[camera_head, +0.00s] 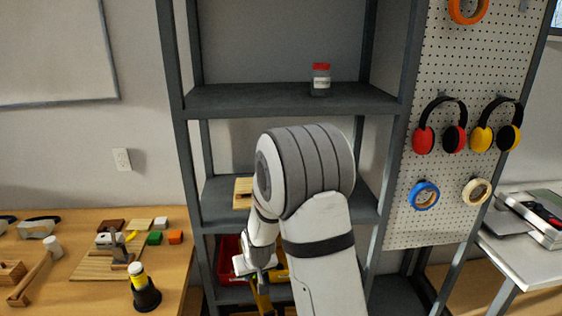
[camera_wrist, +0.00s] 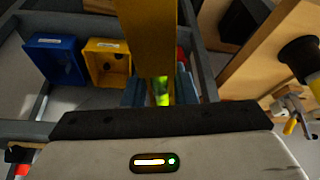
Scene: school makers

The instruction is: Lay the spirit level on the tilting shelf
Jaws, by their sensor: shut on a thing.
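The spirit level is a long yellow bar (camera_head: 262,300) with a green vial (camera_wrist: 163,92). My gripper (camera_head: 258,270) is shut on it, low in front of the grey shelf unit. In the wrist view the bar (camera_wrist: 147,40) runs up and away from between the jaws. The upper grey shelf (camera_head: 250,99) carries a red-lidded jar (camera_head: 320,80). A middle shelf (camera_head: 217,205) carries a wooden piece (camera_head: 243,193) and is partly hidden by my arm. I cannot tell which shelf tilts. The level is apart from both of these shelves.
A wooden workbench (camera_head: 80,218) with blocks and tools stands at left. A red bin (camera_head: 229,262) sits low in the unit. A blue bin (camera_wrist: 55,58) and a yellow bin (camera_wrist: 106,62) show in the wrist view. A pegboard (camera_head: 470,70) with ear defenders and tape is at right.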

